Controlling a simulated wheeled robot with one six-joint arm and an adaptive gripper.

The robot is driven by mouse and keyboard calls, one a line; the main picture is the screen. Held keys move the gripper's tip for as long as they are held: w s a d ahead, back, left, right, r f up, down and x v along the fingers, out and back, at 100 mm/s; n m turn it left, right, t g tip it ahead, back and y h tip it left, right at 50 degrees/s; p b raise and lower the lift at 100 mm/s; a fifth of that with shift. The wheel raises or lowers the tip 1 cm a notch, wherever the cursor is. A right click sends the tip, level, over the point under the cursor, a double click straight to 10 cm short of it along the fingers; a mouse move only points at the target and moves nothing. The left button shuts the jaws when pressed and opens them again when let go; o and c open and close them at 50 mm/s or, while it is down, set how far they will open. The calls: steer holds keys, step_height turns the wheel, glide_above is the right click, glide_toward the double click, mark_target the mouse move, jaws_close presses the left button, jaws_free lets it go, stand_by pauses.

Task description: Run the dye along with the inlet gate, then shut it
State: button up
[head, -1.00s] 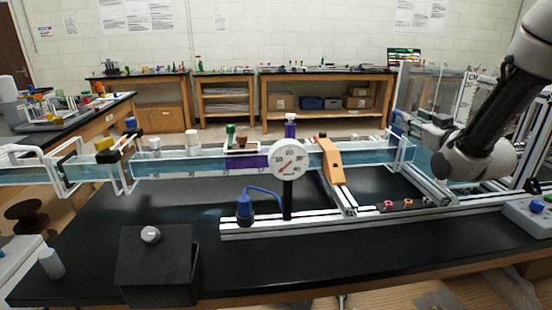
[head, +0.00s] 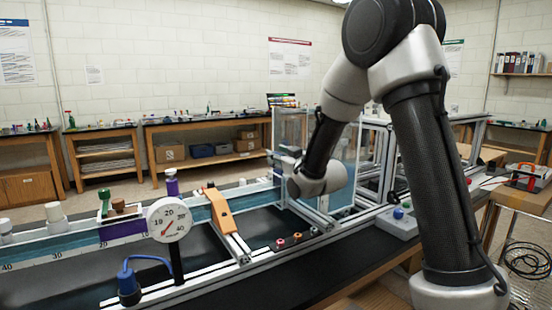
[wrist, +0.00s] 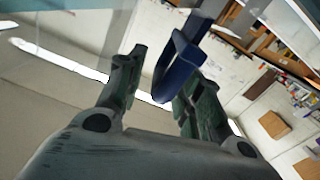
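In the wrist view, my gripper (wrist: 163,78) is open around a dark blue looped handle (wrist: 179,70). The handle stands between the fingers, nearer the right one, with a clear gap to the left finger. I cannot tell for sure that it belongs to the inlet gate. In the head view my wrist hides the gripper at the clear tank (head: 291,130) at the channel's right end. A purple band (head: 124,229) of dye shows in the clear channel (head: 45,252). A purple bottle (head: 171,186) stands above the channel, near a green-capped piece (head: 104,200) and a brown knob (head: 119,206).
A grey box with a blue knob (head: 398,213) sits right of the tank. Benches line the back wall.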

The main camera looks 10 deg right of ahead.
steer(key=shift+w, duration=0.15)
jaws_close()
